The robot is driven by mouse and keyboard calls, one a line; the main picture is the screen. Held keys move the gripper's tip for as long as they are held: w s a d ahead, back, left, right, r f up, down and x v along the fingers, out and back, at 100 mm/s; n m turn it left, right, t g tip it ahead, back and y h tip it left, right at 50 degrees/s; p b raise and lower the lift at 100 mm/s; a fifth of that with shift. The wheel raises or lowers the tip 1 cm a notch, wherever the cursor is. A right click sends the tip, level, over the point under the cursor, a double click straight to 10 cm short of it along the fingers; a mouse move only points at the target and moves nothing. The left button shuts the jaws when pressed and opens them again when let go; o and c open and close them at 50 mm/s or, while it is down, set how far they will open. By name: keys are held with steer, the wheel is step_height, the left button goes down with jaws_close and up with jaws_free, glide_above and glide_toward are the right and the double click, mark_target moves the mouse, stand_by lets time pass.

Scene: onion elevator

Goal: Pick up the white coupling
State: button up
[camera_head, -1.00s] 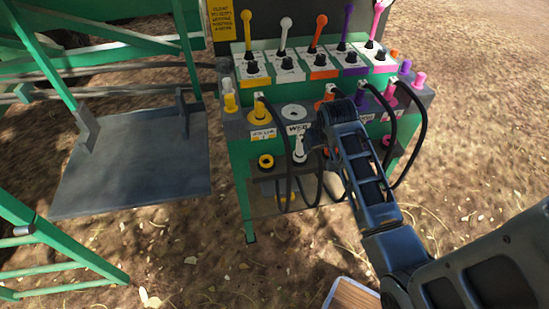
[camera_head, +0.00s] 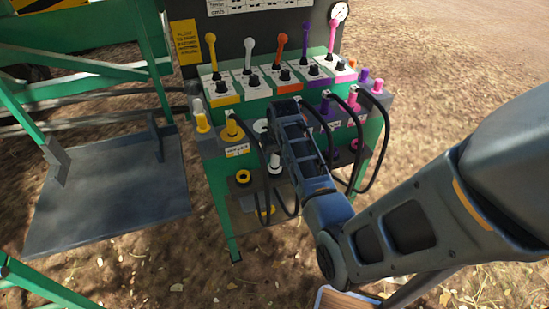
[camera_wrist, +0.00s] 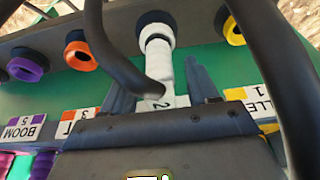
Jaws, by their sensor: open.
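The white coupling (camera_wrist: 160,65) shows in the wrist view, with its far end at a dark round socket and its near part between my fingers. It also shows in the head view (camera_head: 275,167), low on the front of the green control stand (camera_head: 222,195), just left of my arm. My gripper (camera_wrist: 160,90) is open, with one dark finger on each side of the coupling. I cannot tell whether either finger touches it. My fingers are hidden behind my arm in the head view.
Black hoses (camera_wrist: 105,50) loop close past my gripper; another (camera_wrist: 275,60) crosses at right. Orange (camera_wrist: 80,55) and purple (camera_wrist: 30,65) round parts sit to the left. Coloured levers (camera_head: 280,45) stand on top. A grey platform (camera_head: 110,195) lies left of the stand.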

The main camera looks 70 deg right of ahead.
steer(key=shift+x, duration=1.15)
steer(key=shift+c, duration=0.3)
jaws_close()
